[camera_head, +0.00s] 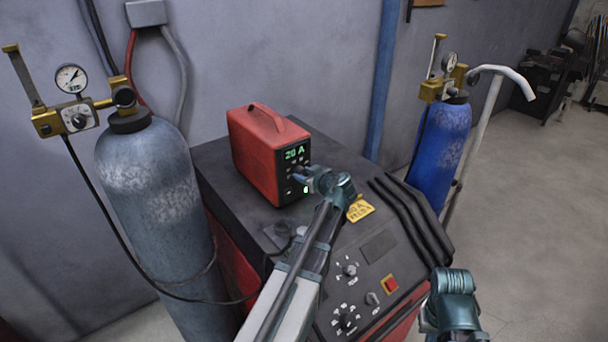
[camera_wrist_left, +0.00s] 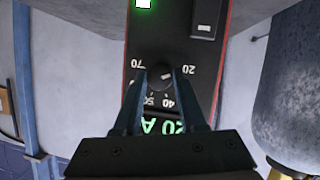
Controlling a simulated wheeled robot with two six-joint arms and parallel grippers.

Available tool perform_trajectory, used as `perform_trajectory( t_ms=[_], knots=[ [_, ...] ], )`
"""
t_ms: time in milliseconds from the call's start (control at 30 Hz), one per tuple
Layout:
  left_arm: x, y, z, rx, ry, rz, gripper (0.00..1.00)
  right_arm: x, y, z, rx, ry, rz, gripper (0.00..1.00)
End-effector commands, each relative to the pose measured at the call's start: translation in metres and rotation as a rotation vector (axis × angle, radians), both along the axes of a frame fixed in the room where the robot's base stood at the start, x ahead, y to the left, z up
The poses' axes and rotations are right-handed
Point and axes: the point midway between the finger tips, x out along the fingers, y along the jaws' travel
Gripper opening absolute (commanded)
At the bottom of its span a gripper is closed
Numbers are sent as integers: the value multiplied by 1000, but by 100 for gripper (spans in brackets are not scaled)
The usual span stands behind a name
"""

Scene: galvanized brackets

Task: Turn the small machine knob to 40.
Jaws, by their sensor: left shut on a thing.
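The small machine (camera_head: 262,150) is a red box with a black front, standing on top of a larger machine. Its green display (camera_head: 295,153) reads 20 A; it shows upside down in the left wrist view (camera_wrist_left: 163,126). The small machine's knob (camera_wrist_left: 160,77) is dark and round, with marks such as 20, 40, 50 and 70 around it. My left gripper (camera_head: 302,175) is at the front panel, shut on the knob, with one finger on each side in the left wrist view (camera_wrist_left: 160,80). It hides the knob in the head view, and the pointer is hard to read.
The large machine (camera_head: 380,246) below has its own knobs, a red switch (camera_head: 390,285) and a yellow tag (camera_head: 360,209). A grey cylinder (camera_head: 155,200) stands left and a blue cylinder (camera_head: 440,150) right. Floor at right is clear. Part of my right arm shows at lower right.

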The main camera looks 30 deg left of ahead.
Motion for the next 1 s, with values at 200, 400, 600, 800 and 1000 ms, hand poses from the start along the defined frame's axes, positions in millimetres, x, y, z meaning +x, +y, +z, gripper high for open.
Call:
perform_trajectory(
  t_ms=[200,400,600,800,1000],
  knots=[
    [1,-1,0,21,48,0,0,0,0,2,0,0,0,0],
    [3,-1,0,71,170,0,0,0,0,4,0,0,-1,0],
    [5,-2,-1,141,342,0,0,0,0,5,0,0,-1,0],
    [6,-3,-2,213,518,-1,0,0,0,3,0,0,-1,0],
    [7,-3,-3,285,695,0,0,0,0,-3,0,0,0,0]
  ],
)
